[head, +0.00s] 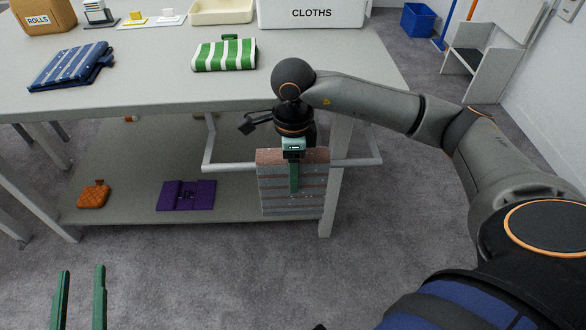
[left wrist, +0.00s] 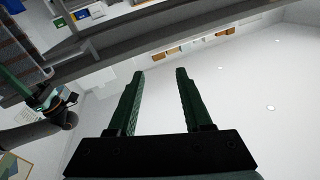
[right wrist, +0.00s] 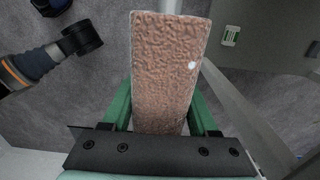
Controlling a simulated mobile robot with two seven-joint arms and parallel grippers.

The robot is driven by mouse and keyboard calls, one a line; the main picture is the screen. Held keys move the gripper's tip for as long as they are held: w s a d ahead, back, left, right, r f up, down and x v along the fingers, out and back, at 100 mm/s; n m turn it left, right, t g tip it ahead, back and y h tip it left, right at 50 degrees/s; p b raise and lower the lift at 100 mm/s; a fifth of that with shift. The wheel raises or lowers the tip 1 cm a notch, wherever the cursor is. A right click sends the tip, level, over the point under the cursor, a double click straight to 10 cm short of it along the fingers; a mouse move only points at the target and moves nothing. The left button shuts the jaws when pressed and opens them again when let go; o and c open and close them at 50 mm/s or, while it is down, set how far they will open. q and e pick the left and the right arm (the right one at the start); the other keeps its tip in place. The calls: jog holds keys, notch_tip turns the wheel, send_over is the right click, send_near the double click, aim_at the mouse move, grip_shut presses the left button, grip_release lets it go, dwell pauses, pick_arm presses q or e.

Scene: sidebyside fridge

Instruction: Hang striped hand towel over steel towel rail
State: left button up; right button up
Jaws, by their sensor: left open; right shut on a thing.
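A striped hand towel (head: 280,200) with grey and brownish-pink bands hangs at the front of the table. My right gripper (head: 294,178) is shut on it from above, and its top edge (right wrist: 165,60) fills the space between the fingers in the right wrist view. The steel towel rail (head: 230,167) runs along the table's front. The towel overlaps the rail in the head view, its top a little above the bar; I cannot tell whether it is over the bar or only in front. My left gripper (head: 82,270) is open and empty at the lower left, also in the left wrist view (left wrist: 160,72).
The grey table (head: 150,90) carries a blue striped cloth (head: 70,65), a green striped cloth (head: 224,54), a CLOTHS box (head: 312,14) and a ROLLS box (head: 42,16). The lower shelf holds an orange item (head: 94,194) and a purple cloth (head: 186,195). Front floor is clear.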

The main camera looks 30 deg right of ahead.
pick_arm(q)
jog(key=shift+m+t+h, duration=0.5)
jog(key=shift+t+h, duration=0.1)
jog(key=shift+t, duration=0.2)
jog(key=shift+s+d+r, duration=0.1)
jog(key=shift+s+r, duration=0.05)
jog(key=shift+r, duration=0.95)
jog(key=shift+s+r, duration=0.1)
jog(key=shift+r, duration=0.95)
pick_arm(e)
jog(key=shift+f, duration=0.4)
jog(key=o, duration=1.3)
pick_arm(q)
jog(key=shift+f, duration=0.15)
pick_arm(e)
jog(key=shift+o, duration=0.2)
